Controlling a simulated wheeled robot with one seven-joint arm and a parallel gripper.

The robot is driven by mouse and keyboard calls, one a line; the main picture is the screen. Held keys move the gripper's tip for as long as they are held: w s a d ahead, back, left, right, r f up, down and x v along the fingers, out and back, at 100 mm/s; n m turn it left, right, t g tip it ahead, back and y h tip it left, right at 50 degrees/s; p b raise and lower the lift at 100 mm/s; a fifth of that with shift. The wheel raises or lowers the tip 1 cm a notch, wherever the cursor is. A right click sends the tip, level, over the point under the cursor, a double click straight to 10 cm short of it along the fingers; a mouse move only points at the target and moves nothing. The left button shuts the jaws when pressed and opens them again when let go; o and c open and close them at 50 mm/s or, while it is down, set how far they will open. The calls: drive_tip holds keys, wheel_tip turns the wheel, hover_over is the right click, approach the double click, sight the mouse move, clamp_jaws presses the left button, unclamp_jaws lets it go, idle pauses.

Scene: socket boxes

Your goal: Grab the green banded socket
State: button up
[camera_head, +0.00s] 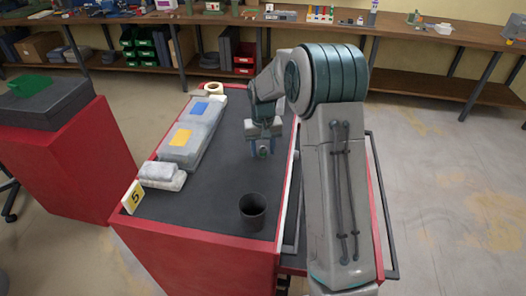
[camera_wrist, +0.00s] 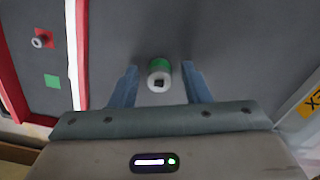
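The green banded socket (camera_wrist: 159,77) shows in the wrist view as a pale cylinder with a green band, on the dark grey top. My gripper (camera_wrist: 160,66) is open, with a blue finger on either side of the socket and a visible gap on both sides. In the head view my gripper (camera_head: 263,152) points down, low over the middle of the red cart's dark top (camera_head: 215,185).
A black cup (camera_head: 252,212) stands near the cart's front. Grey boxes with a yellow label (camera_head: 181,137) and a blue label (camera_head: 203,108) line the left side. A tape roll (camera_head: 213,87) lies behind. Another socket (camera_wrist: 41,40) stands on a red square beyond the cart's edge.

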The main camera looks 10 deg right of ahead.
sight(263, 147)
clamp_jaws()
drive_tip(key=shift+r, duration=0.15)
drive_tip(key=shift+r, duration=0.55)
wheel_tip(263, 147, up, 3)
drive_tip(key=shift+f+b, duration=0.1)
drive_tip(key=shift+b, duration=0.35)
drive_tip(key=w+d+r, duration=0.6)
drive_tip(key=d, duration=0.3)
drive_tip(key=shift+w+d+r, duration=0.2)
drive_tip(key=shift+r, duration=0.15)
